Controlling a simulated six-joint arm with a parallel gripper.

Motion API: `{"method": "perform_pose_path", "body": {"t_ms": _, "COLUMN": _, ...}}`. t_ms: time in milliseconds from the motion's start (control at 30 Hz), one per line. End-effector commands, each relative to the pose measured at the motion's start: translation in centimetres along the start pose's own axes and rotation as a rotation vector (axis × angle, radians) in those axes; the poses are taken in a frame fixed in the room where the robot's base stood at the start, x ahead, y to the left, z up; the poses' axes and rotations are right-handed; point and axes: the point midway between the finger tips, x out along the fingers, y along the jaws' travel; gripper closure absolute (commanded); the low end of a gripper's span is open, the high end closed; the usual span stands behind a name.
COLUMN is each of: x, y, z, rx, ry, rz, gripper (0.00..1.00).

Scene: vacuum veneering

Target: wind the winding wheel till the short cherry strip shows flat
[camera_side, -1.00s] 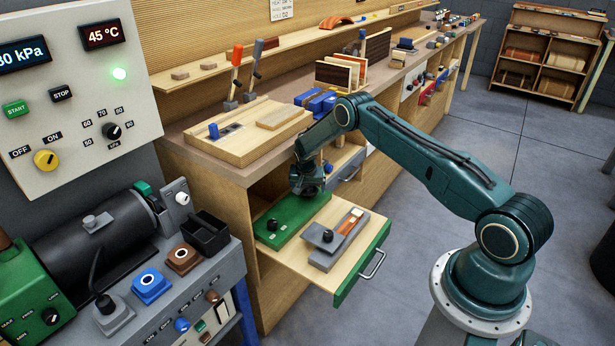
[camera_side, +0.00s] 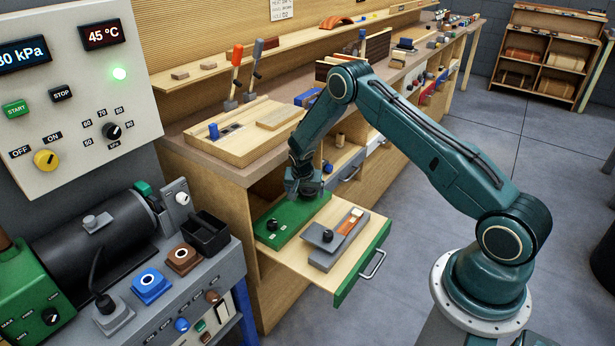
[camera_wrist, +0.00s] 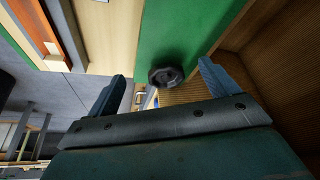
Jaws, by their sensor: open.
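A black ridged wheel (camera_wrist: 166,76) stands on a green board (camera_wrist: 180,30) in the wrist view. My gripper (camera_wrist: 160,82) is open, its two blue-grey fingers apart on either side of the wheel in the picture, not visibly closed on it. In the side view my gripper (camera_side: 304,188) hangs over the far right end of the green board (camera_side: 290,222) and hides what lies under it. An orange-red strip (camera_side: 347,223) shows in the grey fixture's window; it also shows in the wrist view (camera_wrist: 38,25). I cannot tell whether it lies flat.
The pulled-out drawer (camera_side: 372,258) has a green front. Its grey fixture (camera_side: 325,256) carries a black knob (camera_side: 327,236); another black knob (camera_side: 272,225) is on the board's left end. The wooden cabinet wall (camera_wrist: 290,60) is close to my gripper at right.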

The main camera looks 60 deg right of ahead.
Motion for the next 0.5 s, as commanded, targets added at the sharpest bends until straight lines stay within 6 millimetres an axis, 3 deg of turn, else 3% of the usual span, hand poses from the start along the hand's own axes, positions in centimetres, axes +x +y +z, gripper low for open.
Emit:
{"method": "perform_pose_path", "body": {"t_ms": 300, "x": -1.6, "y": 0.0, "z": 3.9, "rx": -0.002, "ry": -0.001, "rz": 0.000, "gripper": 0.14}}
{"method": "perform_pose_path", "body": {"t_ms": 500, "x": -2.2, "y": 0.0, "z": 5.2, "rx": 0.000, "ry": 0.000, "rz": -0.001, "gripper": 0.14}}
